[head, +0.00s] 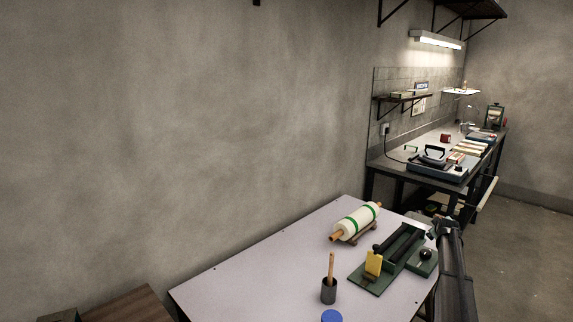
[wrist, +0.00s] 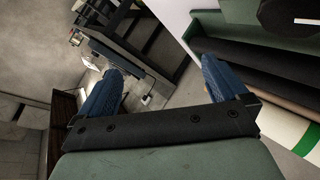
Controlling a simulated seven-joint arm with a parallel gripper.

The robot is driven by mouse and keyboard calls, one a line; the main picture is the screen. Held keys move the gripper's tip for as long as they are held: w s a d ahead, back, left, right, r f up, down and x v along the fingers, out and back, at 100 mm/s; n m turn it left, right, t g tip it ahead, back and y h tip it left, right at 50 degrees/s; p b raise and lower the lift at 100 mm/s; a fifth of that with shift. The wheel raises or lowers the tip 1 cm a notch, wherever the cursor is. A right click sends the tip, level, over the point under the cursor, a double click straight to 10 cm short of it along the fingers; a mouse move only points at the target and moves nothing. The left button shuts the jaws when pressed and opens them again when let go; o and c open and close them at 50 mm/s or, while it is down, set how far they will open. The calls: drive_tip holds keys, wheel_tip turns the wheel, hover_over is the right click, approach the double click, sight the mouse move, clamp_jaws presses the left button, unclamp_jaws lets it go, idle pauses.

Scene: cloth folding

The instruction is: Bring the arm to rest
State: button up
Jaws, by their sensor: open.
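My gripper (wrist: 160,65) shows in the wrist view with its two blue ribbed fingers spread wide apart. Nothing is between them but a view of the floor and dark furniture beyond. In the head view my dark arm (head: 452,265) stands at the right edge of the light table (head: 250,265), beside a green device (head: 385,275). I cannot make out the fingertips there. No cloth is visible in either view.
On the table are a white roller with green bands (head: 357,222), a yellow block (head: 374,263), a dark cup with a wooden stick (head: 328,291) and a blue round lid (head: 332,316). The table's left part is clear. A cluttered bench (head: 400,168) stands behind.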

drive_tip(key=s+d+f+m+h, duration=0.25)
drive_tip(key=s+d+f, duration=0.35)
drive_tip(key=s+f, duration=0.35)
drive_tip(key=s+d+f+m+h, duration=0.2)
drive_tip(key=s+d+f+m, duration=0.3)
drive_tip(key=s+f, duration=0.5)
drive_tip(key=s+a+f+n+g+y, duration=0.2)
drive_tip(key=s+a+f+y, duration=0.15)
drive_tip(key=a+f, duration=0.6)
drive_tip(key=s+a+f+n+g+y, duration=0.15)
drive_tip(key=s+a+f, duration=0.4)
drive_tip(key=a, duration=0.65)
drive_tip(key=s+a+f+n+g+y, duration=0.1)
drive_tip(key=s+a+f+y, duration=0.3)
drive_tip(key=a+f, duration=0.6)
drive_tip(key=s+a+f+n+g+y, duration=0.1)
drive_tip(key=s+a+f+g, duration=0.2)
drive_tip(key=s+a, duration=0.4)
drive_tip(key=s+a+f+g, duration=0.2)
drive_tip(key=s+a, duration=0.5)
drive_tip(key=s+a+r+m+g, duration=0.1)
drive_tip(key=s+a+g, duration=0.3)
drive_tip(key=s, duration=1)
drive_tip(key=s+a+r+m+g, duration=0.1)
drive_tip(key=s+a+r+g, duration=0.3)
drive_tip(key=s+a, duration=0.4)
drive_tip(key=s, duration=0.6)
drive_tip(key=shift+s+m, duration=0.35)
drive_tip(key=shift+m, duration=0.05)
drive_tip(key=shift+h, duration=0.25)
